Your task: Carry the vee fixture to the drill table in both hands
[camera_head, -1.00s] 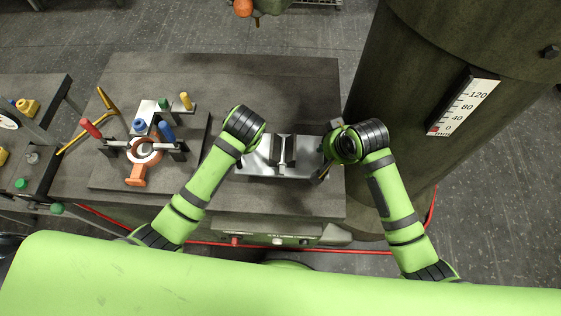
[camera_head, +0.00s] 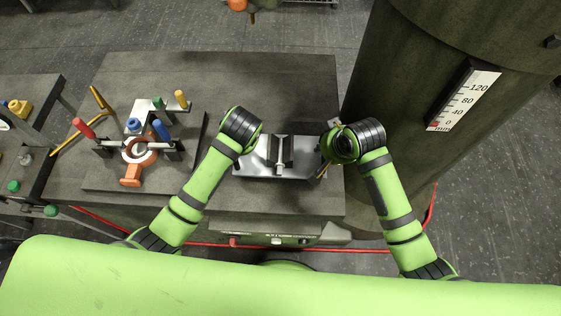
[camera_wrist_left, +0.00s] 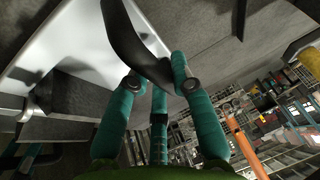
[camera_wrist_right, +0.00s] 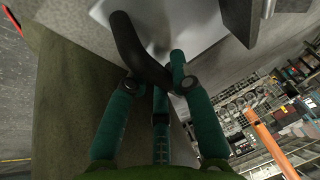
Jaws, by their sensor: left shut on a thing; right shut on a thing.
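The vee fixture (camera_head: 262,170) is a bright metal plate with an upright vee block in its middle, seen in the head view over the right part of the dark drill table (camera_head: 270,80). My left gripper (camera_wrist_left: 155,75) is shut on a dark curved handle at the fixture's left end. My right gripper (camera_wrist_right: 155,75) is shut on a similar handle at its right end. In the head view my wrists hide most of both grips. The plate looks about level; I cannot tell whether it touches the table.
A thick dark column (camera_head: 390,130) with a millimetre scale (camera_head: 465,98) stands close to my right arm. On the table's left lies a board (camera_head: 105,180) with an orange ring part, clamps and coloured handles. A side bench (camera_head: 45,100) is at far left. The table behind the fixture is clear.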

